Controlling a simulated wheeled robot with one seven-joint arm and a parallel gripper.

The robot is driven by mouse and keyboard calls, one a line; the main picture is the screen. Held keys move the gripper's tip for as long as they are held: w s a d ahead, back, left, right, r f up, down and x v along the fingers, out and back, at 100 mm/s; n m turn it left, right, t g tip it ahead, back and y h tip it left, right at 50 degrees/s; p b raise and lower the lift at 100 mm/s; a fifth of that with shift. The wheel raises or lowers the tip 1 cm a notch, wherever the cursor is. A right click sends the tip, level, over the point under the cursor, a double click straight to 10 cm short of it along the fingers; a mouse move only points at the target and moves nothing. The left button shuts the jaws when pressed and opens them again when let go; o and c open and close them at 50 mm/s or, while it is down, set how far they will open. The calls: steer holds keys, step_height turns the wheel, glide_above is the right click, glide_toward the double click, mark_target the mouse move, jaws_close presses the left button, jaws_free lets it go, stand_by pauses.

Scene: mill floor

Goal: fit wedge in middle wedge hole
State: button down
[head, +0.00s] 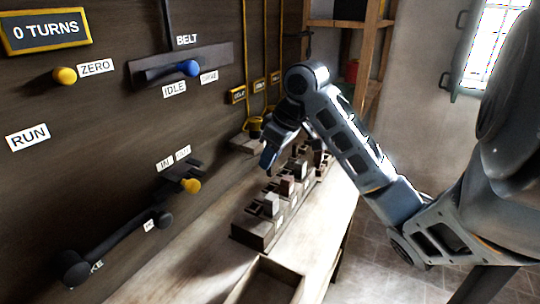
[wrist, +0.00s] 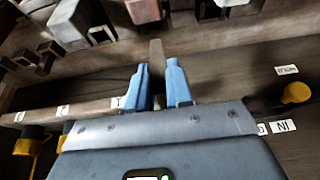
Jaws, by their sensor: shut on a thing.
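My gripper (head: 270,150) is beside the dark wall panel, above the far part of the bench. In the wrist view my gripper (wrist: 158,88) is shut on a thin brown wedge (wrist: 157,54), which sticks out past the blue fingertips. In the head view I cannot make out the wedge. A row of wooden stands with grey and brown blocks (head: 271,204) is on the bench, below and in front of my gripper. I cannot tell which opening is the middle wedge hole.
An open wooden tray (head: 262,284) is at the near end of the bench (head: 200,262). The wall panel carries a blue-knobbed belt lever (head: 188,68), a yellow knob (head: 65,76) and a long black lever (head: 115,242). Shelves stand behind.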

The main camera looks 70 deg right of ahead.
mark_target(272, 176)
steer(key=shift+f+b, duration=2.6)
steer(key=shift+f, duration=0.7)
steer(key=shift+f, duration=0.1)
steer(key=c, duration=1.2)
jaws_free()
steer(key=shift+s, duration=0.1)
steer(key=shift+o, duration=1.3)
steer(key=shift+s+r, duration=0.1)
steer(key=shift+r, duration=0.3)
steer(key=p+v, duration=0.1)
steer(key=v, duration=0.6)
steer(key=shift+r+p, duration=0.25)
steer(key=shift+p, duration=0.1)
